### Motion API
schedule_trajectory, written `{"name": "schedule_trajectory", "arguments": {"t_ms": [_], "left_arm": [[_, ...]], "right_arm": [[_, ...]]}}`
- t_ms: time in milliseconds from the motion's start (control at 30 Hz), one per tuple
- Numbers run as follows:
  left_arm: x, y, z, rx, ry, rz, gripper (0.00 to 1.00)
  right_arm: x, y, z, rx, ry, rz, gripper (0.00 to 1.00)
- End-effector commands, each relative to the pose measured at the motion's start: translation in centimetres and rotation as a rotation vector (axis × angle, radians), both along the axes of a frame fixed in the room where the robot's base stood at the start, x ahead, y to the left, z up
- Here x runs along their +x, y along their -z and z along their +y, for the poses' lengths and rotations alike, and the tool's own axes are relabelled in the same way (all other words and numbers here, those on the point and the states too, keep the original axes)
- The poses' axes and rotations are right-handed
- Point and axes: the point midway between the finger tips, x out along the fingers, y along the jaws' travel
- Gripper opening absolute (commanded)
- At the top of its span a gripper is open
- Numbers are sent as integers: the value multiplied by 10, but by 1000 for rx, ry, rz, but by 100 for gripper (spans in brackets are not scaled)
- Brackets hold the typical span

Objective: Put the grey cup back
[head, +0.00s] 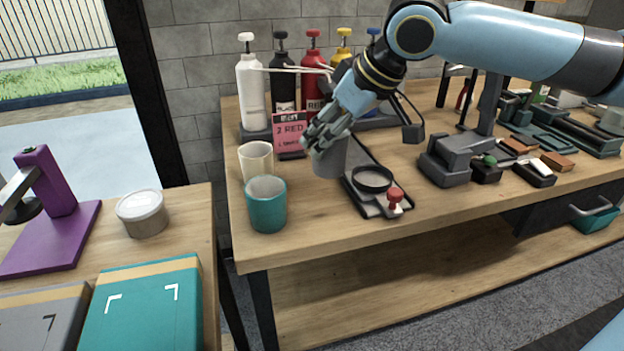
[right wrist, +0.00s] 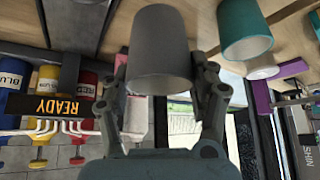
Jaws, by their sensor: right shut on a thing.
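The grey cup (head: 330,160) is in the fingers of my right gripper (head: 328,135), above the wooden workbench near the black tray. In the right wrist view the grey cup (right wrist: 162,52) sits between the two fingers of my right gripper (right wrist: 162,85), which are shut on it. Whether the cup's base touches the bench is hard to tell. A teal cup (head: 266,205) stands at the bench's front left corner, with a cream cup (head: 256,162) just behind it. My left gripper is not in view.
A black tray (head: 378,208) with a round ring and a red-handled stamp (head: 395,198) lies right of the grey cup. A pink sign (head: 289,132) and several pump bottles (head: 313,72) stand behind. A grey machine (head: 452,158) and brushes are further right.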

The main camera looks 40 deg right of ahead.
Motion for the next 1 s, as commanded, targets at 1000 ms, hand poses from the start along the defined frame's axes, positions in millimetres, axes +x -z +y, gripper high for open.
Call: {"name": "schedule_trajectory", "arguments": {"t_ms": [1000], "left_arm": [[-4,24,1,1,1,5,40]], "right_arm": [[29,59,12,1,-3,3,22]]}}
